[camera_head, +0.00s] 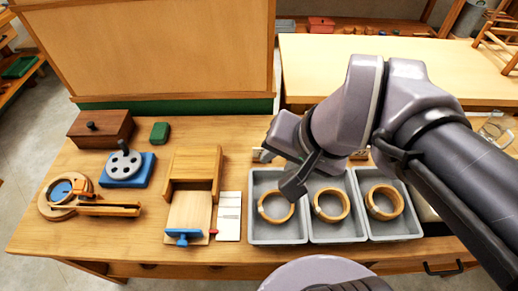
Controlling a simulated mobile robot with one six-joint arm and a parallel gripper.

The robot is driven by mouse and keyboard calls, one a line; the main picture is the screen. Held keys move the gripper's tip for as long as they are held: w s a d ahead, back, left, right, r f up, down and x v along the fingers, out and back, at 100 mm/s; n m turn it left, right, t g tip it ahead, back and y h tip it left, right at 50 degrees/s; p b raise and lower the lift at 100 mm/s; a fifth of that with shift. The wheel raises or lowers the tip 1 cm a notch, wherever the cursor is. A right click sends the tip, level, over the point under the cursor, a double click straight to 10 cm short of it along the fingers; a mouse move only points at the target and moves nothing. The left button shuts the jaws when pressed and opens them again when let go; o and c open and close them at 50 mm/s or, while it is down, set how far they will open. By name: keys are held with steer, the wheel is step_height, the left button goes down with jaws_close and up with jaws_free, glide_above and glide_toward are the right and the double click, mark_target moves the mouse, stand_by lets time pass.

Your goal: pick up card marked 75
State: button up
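No card with a readable 75 shows in the head view. A small pale piece (262,155) stands behind the left grey tray, partly hidden by my gripper; I cannot tell whether it is a card. My gripper (293,187) hangs over the back of the left tray, its dark fingers pointing down and left. I cannot tell whether it is open or shut. My arm comes in from the right and hides much of the area behind the trays.
Three grey trays (278,239) each hold a wooden ring. A white marked strip (229,216) lies beside a wooden vise-like block (190,212). A blue-based device (126,170), brown box (100,129) and round wooden piece (57,199) stand left. A tall wooden panel stands behind.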

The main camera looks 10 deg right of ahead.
steer(key=w+d+f+m+g+y, duration=0.15)
steer(key=w+m, duration=0.25)
steer(key=w, duration=0.5)
steer(key=w+d+f+m+g, duration=0.1)
steer(key=w+d+f+m, duration=0.2)
steer(key=w, duration=0.5)
steer(key=w+d+f+m+g+y, duration=0.1)
steer(key=w+d+f+m+y, duration=0.1)
steer(key=w+d+f+m, duration=0.45)
steer(key=b, duration=0.4)
glide_toward(262, 151)
steer(key=shift+m+g+y, duration=0.25)
steer(key=shift+y, duration=0.1)
steer(key=f, duration=0.2)
steer(key=a+f, duration=0.1)
steer(key=f, duration=0.2)
steer(key=shift+w+a, duration=0.1)
steer(key=shift+w, duration=0.05)
steer(key=b+x, duration=0.1)
steer(key=x, duration=0.1)
steer(key=b+x, duration=0.1)
steer(key=x, duration=0.1)
steer(key=w+x, duration=0.1)
steer(key=shift+a+f+b, duration=0.2)
steer(key=shift+a+b, duration=0.2)
steer(key=shift+r, duration=0.2)
jaws_close()
